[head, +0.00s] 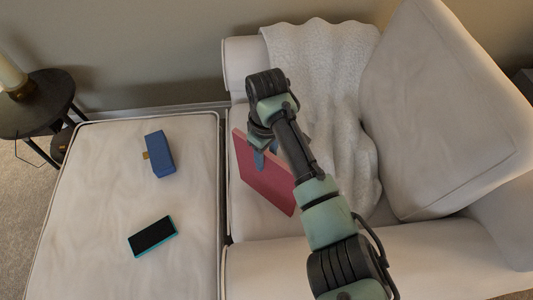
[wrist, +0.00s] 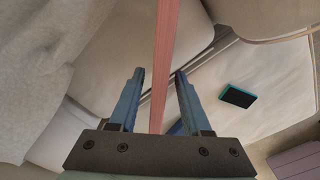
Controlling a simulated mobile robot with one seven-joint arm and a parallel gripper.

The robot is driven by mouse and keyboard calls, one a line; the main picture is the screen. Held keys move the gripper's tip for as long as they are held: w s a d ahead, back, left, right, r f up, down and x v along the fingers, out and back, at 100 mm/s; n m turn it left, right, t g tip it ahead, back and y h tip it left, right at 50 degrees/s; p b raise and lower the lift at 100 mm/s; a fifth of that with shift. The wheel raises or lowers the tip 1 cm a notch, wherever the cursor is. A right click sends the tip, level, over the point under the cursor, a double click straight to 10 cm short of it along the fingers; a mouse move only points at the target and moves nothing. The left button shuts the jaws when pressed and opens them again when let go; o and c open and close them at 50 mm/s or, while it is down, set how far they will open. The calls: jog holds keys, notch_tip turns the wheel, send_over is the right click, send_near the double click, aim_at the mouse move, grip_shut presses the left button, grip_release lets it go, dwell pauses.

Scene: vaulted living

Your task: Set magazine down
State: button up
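The magazine (head: 265,180) is a flat pinkish-red slab standing on edge, tilted, over the sofa seat (head: 255,222). I cannot tell whether its lower edge touches the seat. My gripper (head: 262,157) is at its upper part, with blue fingers on either side. In the wrist view the magazine (wrist: 163,50) runs edge-on between the fingertips of my gripper (wrist: 159,74). A gap shows between it and each finger, so my gripper looks open around it. My arm hides part of the magazine's right side in the head view.
A white throw (head: 325,80) covers the sofa back, and a large cushion (head: 435,110) leans at right. The pale left section (head: 95,190) holds a blue box (head: 160,155) and a black-and-teal device (head: 152,236), with bare room around them. A dark round side table (head: 45,105) stands far left.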

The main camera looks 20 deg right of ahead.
notch_tip(320, 180, up, 12)
jog(key=p, duration=0.2)
jog(key=shift+r, duration=0.15)
dwell(0.4)
jog(key=w+a+r+t, duration=0.5)
jog(key=w+a+r, duration=0.1)
jog(key=w, duration=0.1)
jog(key=w+a+r+m+t+y, duration=0.15)
jog(key=a+r+t, duration=0.3)
jog(key=r, duration=0.65)
jog(key=w+a+r+t+y, duration=0.1)
jog(key=w+a+r+t, duration=0.15)
jog(key=r+t, duration=0.65)
jog(key=s+d+r+m+t+h, duration=0.1)
jog(key=s+r+t, duration=0.3)
jog(key=s+r, duration=0.6)
jog(key=s+d+r+m+t+h, duration=0.1)
jog(key=s+r+m+t, duration=0.3)
jog(key=s+r, duration=0.7)
notch_tip(320, 180, up, 6)
jog(key=shift+f+t, duration=0.15)
jog(key=shift+t, duration=0.3)
